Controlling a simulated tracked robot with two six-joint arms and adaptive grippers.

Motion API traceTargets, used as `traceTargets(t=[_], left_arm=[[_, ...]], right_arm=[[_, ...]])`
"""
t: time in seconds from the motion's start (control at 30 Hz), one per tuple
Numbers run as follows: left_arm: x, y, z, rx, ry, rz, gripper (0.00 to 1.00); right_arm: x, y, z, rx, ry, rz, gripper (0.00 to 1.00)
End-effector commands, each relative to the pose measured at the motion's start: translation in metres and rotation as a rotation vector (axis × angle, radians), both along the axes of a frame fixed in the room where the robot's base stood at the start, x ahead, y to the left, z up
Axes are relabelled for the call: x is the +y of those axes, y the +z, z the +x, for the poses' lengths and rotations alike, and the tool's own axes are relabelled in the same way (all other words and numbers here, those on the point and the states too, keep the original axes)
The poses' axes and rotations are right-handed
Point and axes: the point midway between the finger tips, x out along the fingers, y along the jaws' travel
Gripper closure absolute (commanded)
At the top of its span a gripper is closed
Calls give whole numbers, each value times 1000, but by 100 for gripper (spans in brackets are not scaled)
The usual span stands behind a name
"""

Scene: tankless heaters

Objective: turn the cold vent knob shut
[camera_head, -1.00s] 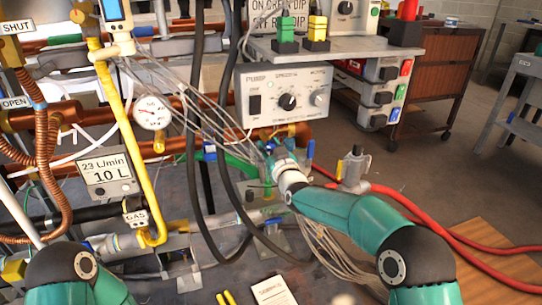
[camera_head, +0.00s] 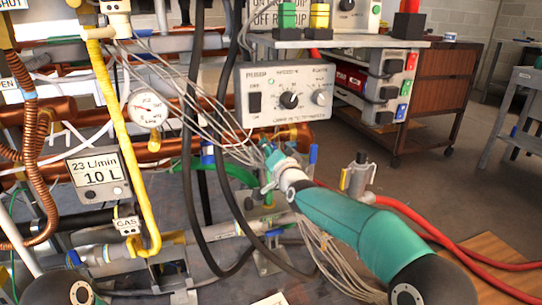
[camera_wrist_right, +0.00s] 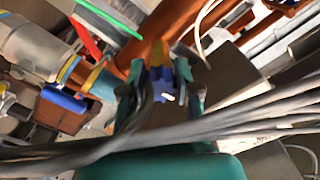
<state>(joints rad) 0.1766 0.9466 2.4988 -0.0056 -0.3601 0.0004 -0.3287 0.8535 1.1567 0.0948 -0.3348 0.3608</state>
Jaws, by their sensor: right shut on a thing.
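My right gripper (camera_head: 270,160) reaches from the right into the pipework below the grey pump control box, partly covered by pale cables. In the right wrist view its two teal-and-dark fingers (camera_wrist_right: 160,83) are closed on a small blue knob (camera_wrist_right: 160,88), which has a yellow-orange part just beyond it. I take this to be the cold vent knob; no label on it is readable. In the head view the gripper hides most of the knob. How far the knob is turned cannot be told. My left gripper is out of view.
The pump control box (camera_head: 287,95) hangs just above my right gripper. Dark hoses (camera_head: 190,120) hang to its left. A blue-handled valve (camera_head: 312,154) stands close on its right, and a red hose (camera_head: 420,222) runs across the floor. Cables (camera_wrist_right: 230,125) cross the wrist view.

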Motion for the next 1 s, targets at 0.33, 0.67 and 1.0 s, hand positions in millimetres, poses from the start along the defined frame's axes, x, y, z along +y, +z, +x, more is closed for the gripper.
traceTargets(t=[0.33, 0.67, 1.0], left_arm=[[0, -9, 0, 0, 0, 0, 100], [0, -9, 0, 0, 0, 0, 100], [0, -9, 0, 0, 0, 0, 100]], right_arm=[[-1, -4, 1, 36, -1, 93, 100], [-2, -3, 1, 39, -2, 99, 100], [-1, -2, 0, 36, -2, 98, 43]])
